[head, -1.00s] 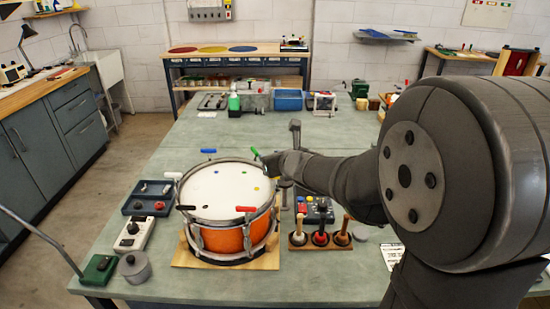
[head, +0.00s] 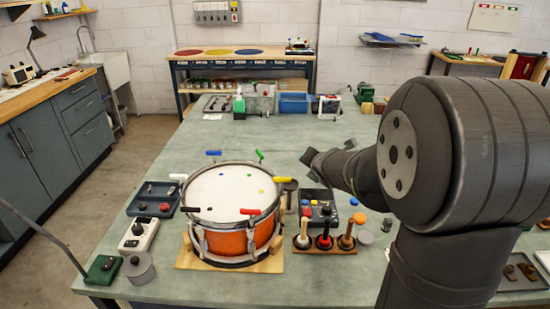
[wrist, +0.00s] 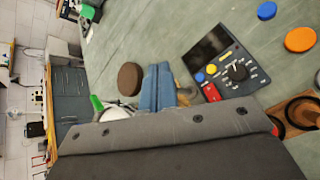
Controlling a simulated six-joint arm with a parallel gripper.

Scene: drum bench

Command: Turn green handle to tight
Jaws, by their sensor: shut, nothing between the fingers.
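The green handle (head: 259,155) stands at the far rim of an orange snare drum (head: 230,243) with a white head. It points up and slightly left in the head view. In the wrist view the green handle (wrist: 96,103) shows partly, left of the fingers. My gripper (head: 308,156) is to the right of the drum, above the bench, apart from the green handle. Its blue-grey fingers (wrist: 157,85) are together with nothing between them. The marking for tight is not readable.
Other coloured handles ring the drum, including blue (head: 213,153), yellow (head: 279,179) and red (head: 250,211). A dark control box (head: 318,205) and a wooden rack (head: 325,247) of upright tools stand right of the drum.

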